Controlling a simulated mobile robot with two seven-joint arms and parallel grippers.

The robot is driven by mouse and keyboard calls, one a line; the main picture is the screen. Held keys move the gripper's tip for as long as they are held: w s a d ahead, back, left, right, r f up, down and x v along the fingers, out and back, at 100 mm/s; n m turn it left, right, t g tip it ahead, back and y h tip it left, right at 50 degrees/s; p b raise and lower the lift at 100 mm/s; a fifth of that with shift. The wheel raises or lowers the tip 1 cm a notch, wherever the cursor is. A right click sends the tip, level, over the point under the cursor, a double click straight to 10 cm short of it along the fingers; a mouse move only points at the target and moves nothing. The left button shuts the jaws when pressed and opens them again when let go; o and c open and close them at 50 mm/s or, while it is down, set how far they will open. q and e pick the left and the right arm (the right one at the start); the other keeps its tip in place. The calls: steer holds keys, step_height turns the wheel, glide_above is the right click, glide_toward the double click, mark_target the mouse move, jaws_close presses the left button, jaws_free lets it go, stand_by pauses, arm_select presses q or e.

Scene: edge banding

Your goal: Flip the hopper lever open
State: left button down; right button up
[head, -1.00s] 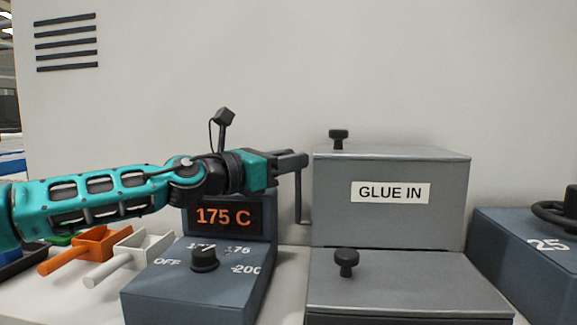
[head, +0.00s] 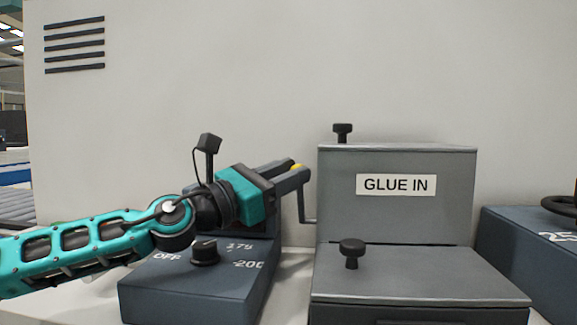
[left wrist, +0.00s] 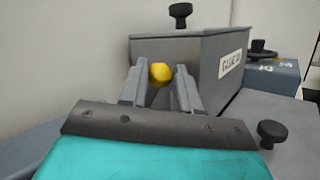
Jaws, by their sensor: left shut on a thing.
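The hopper is a grey box (head: 396,218) labelled "GLUE IN", with a flat grey top. Its lever (head: 301,206) is a thin cranked rod on the hopper's left side with a yellow knob (left wrist: 161,73) at its upper end. My left gripper (head: 299,168) is beside the hopper's upper left edge, fingers tilted up to the right. It is shut on the yellow knob, which shows between the two fingers in the left wrist view. The fingers hide part of the lever. My right gripper is not in view.
A black knob (head: 342,131) stands on the hopper top, another (head: 351,251) on the lower box (head: 419,280) in front. The blue control box (head: 190,288) with a dial (head: 204,250) lies below my left arm. Another blue box (head: 520,235) is at right. The wall (head: 250,80) is behind.

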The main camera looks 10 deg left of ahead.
arm_select(q)
steer(key=shift+s+f, duration=0.4)
steer(key=shift+f, duration=0.4)
steer(key=c, duration=1.1)
jaws_free()
steer(key=shift+c, duration=0.2)
steer(key=o, duration=0.3)
steer(key=shift+r, duration=0.25)
